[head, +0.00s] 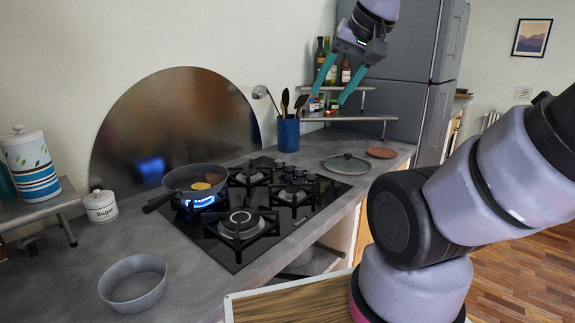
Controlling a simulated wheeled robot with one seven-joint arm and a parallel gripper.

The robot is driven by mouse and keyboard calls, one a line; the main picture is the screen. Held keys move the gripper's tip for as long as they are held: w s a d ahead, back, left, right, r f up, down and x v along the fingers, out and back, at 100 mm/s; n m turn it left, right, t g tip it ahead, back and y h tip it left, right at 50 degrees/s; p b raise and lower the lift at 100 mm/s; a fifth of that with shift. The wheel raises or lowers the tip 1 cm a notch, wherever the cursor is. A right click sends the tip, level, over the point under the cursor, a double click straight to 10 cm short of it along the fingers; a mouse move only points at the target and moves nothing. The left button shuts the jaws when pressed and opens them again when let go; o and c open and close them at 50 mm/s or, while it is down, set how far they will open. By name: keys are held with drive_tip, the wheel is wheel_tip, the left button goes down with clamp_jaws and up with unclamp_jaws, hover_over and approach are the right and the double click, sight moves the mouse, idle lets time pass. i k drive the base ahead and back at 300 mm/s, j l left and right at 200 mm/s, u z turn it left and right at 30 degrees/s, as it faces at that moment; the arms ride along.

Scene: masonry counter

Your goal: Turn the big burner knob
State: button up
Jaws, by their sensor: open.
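A black glass hob (215,248) is set into the grey counter and carries several burners with dark grates. The large front burner (241,222) is bare. A dark frying pan (172,180) with something yellow in it sits over a lit blue flame (197,202) at the hob's left. Small dark shapes at the hob's right end may be knobs; I cannot tell which is the big burner knob. My gripper (329,98) has teal fingers spread apart, pointing down and empty. It is high in front of the shelf at the back right, apart from the hob.
A blue utensil holder (288,135) stands behind the hob. A shelf (345,119) with bottles stands behind. A grey bowl (133,284) and a sugar jar (101,207) are on the left. Air above the hob is free.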

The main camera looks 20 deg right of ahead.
sight(289, 167)
drive_tip(key=i+l+u, duration=0.25)
drive_tip(key=l, duration=0.25)
drive_tip(key=l+u, duration=0.2)
drive_tip(key=l, duration=0.3)
drive_tip(key=i+l+u, duration=0.15)
drive_tip(key=l+u, duration=0.15)
drive_tip(key=l, duration=0.2)
